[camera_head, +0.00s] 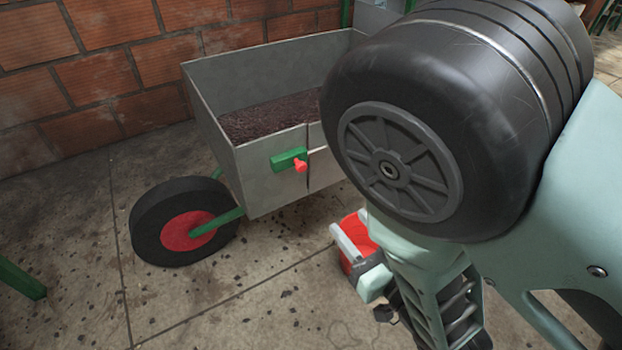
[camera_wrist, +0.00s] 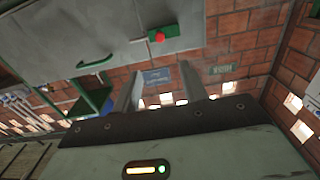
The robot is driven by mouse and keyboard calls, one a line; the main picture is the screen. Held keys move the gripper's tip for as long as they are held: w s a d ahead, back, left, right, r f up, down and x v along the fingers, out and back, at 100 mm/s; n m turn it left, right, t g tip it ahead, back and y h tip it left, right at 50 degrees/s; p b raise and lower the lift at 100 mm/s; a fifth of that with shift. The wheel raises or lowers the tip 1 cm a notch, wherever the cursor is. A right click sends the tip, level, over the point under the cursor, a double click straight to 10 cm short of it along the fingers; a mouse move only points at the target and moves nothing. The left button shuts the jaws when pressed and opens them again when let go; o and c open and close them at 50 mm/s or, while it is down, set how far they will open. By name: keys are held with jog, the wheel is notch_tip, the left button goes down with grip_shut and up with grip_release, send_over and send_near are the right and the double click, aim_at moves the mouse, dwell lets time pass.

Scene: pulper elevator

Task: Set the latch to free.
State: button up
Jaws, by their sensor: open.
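The latch (camera_head: 288,159) is a green bar with a red knob (camera_head: 300,166) at its right end. It sits on the front of a grey metal cart (camera_head: 260,183), just left of a vertical seam in the panel. In the wrist view the latch (camera_wrist: 178,39) and red knob (camera_wrist: 160,37) show at the top, beyond the fingers. My gripper (camera_head: 350,260) is below and right of the latch in the head view, apart from it. Its two fingers are spread and empty in the wrist view (camera_wrist: 160,78). The panel right of the seam is partly hidden by my arm.
The cart holds dark material (camera_head: 265,120) and has a black wheel (camera_head: 150,225) with a red hub. A red object (camera_head: 350,226) is partly hidden behind my gripper. A green handle (camera_wrist: 95,63) shows in the wrist view. A brick wall (camera_head: 110,70) stands behind. Floor at front left is mostly clear.

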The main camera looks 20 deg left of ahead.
aim_at(303, 168)
jog(key=b+x, duration=0.4)
jog(key=x, duration=1.2)
jog(key=shift+c, duration=0.3)
